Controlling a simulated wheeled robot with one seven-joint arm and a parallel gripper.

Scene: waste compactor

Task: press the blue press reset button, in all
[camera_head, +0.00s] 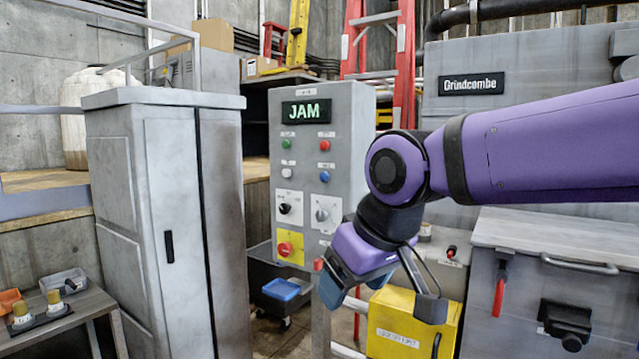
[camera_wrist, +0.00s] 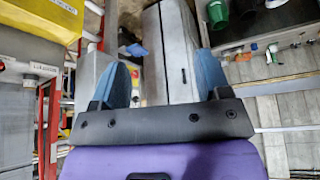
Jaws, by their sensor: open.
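The control panel (camera_head: 347,110) is a grey upright box with a screen that reads JAM. A blue button (camera_head: 325,177) sits on its right column, below a red button (camera_head: 324,145). A green button (camera_head: 286,143) and a pale button (camera_head: 287,171) make up the left column. My gripper (camera_head: 333,284) is low in front of the panel's bottom edge, below and apart from the blue button. In the wrist view its blue fingers (camera_wrist: 163,82) are spread and empty, with a grey cabinet beyond. I cannot make out the blue button in the wrist view.
A tall grey cabinet (camera_head: 160,220) stands left. A yellow box (camera_head: 410,325) and the Grindcombe machine (camera_head: 560,240) are right. A red ladder (camera_head: 404,60) stands behind.

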